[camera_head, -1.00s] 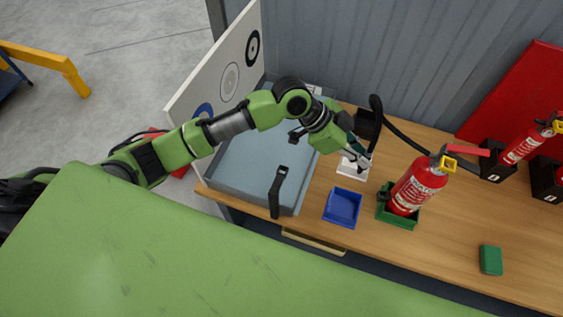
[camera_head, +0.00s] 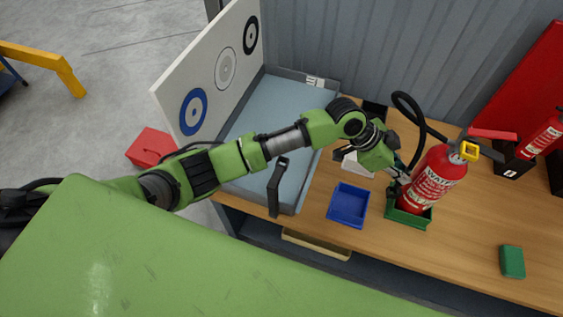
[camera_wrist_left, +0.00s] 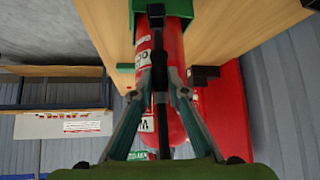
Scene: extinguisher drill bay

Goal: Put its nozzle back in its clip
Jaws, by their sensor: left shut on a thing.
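The red fire extinguisher (camera_head: 434,180) stands upright in a green holder (camera_head: 408,218) on the bench; its red body (camera_wrist_left: 174,55) also fills the middle of the left wrist view. Its black hose (camera_head: 402,98) loops up from the head and down to my left gripper (camera_head: 405,176). In the left wrist view my left gripper (camera_wrist_left: 168,80) is shut on the black nozzle (camera_wrist_left: 160,100), which lies in line with the extinguisher body, close in front of it. A small black block (camera_wrist_left: 155,14) shows at the nozzle's far end; I cannot tell whether it is the clip or whether they touch. My right gripper is out of view.
A blue bin (camera_head: 348,204) stands left of the holder. A grey tray (camera_head: 290,88) and a target board (camera_head: 215,65) are farther left. A second extinguisher (camera_head: 543,137) stands at the right. A green block (camera_head: 512,262) lies at the front right, with bare bench around it.

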